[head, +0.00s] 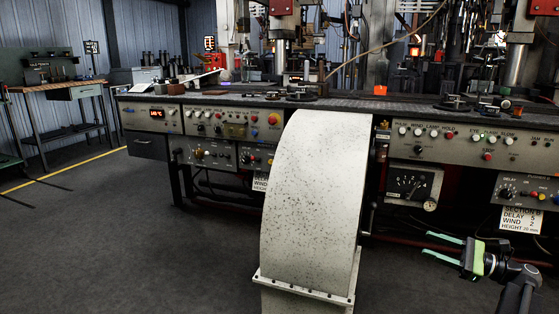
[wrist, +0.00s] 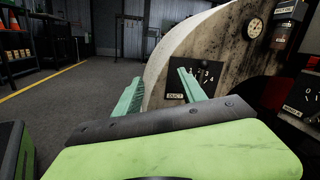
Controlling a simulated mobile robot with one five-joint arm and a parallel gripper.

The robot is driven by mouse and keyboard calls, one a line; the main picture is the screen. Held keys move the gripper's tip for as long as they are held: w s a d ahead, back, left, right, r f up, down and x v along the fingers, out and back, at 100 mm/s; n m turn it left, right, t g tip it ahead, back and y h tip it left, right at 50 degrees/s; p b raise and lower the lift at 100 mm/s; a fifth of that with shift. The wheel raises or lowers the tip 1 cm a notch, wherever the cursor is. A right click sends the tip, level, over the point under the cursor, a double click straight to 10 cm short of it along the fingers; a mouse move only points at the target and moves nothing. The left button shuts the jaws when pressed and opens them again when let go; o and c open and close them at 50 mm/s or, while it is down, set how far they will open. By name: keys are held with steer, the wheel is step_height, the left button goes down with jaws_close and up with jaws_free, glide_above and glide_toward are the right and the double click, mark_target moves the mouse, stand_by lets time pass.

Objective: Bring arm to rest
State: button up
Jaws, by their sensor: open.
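My gripper (head: 441,247) is at the lower right of the head view, in front of the machine's control panels. Its two green fingers are spread apart with nothing between them, pointing left toward the pale curved duct cover (head: 312,200). My dark arm bends down to the bottom right corner. I cannot tell the exact gap to the duct.
A long machine bench with control panels (head: 465,143) runs across the head view. A paper sign (head: 521,219) hangs at the right. A workbench (head: 75,90) stands far left. The dark floor (head: 130,235) is open at the left, crossed by a yellow line.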

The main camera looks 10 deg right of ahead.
steer(key=w+a+r+n+g+p, duration=0.1)
steer(key=w+a+n+g+p, duration=0.3)
steer(key=a, duration=1.4)
steer(key=w+a+n+g+p, duration=0.2)
steer(key=w+a+g+p, duration=0.35)
steer(key=a, duration=1.15)
steer(key=s+a+f+n+g+h+p, duration=0.2)
steer(key=s+a+f+n+h, duration=0.25)
steer(key=a, duration=0.25)
steer(key=s+a+f+n+g+h+p, duration=0.2)
steer(key=s+a+f+n+h+p, duration=0.1)
steer(key=a+f+n+h, duration=0.4)
steer(key=d+f+n+h, duration=0.25)
steer(key=d+n, duration=0.25)
steer(key=d, duration=0.5)
step_height(320, 180, up, 39)
steer(key=a+p, duration=0.1)
steer(key=p, duration=3.6)
steer(key=shift+t, duration=0.45)
steer(key=shift+c, duration=0.2)
